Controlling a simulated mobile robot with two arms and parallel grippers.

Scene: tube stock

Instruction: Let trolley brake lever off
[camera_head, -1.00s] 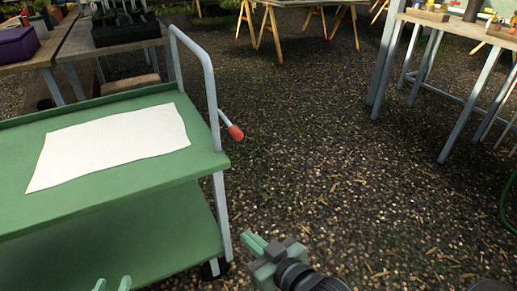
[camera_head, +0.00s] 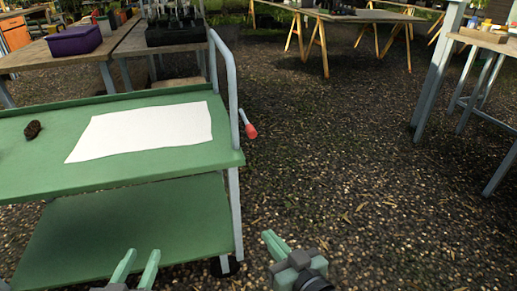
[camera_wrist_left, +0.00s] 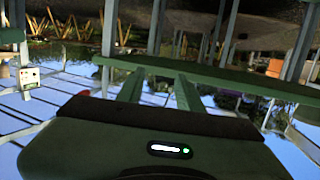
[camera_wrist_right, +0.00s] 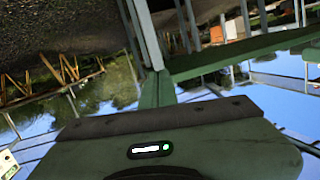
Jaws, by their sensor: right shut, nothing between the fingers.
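The green trolley (camera_head: 190,155) stands at the left in the head view, with a grey tube handle (camera_head: 231,75) at its right end. The brake lever (camera_head: 250,130) has a red grip and sticks out from the handle post, slanting down and right. My left gripper (camera_head: 137,265) is open and empty in front of the trolley's lower shelf. My right gripper (camera_head: 270,240) is shut and empty, low and to the right of the trolley's front right leg, apart from the lever. Its shut fingers show in the right wrist view (camera_wrist_right: 157,90).
A white sheet (camera_head: 145,132) and a dark brown lump (camera_head: 33,129) lie on the trolley's top. Behind stand wooden tables with a purple crate (camera_head: 75,40) and a black tray (camera_head: 175,33). A bench (camera_head: 487,37) stands at the right. The gravel floor (camera_head: 350,150) between is clear.

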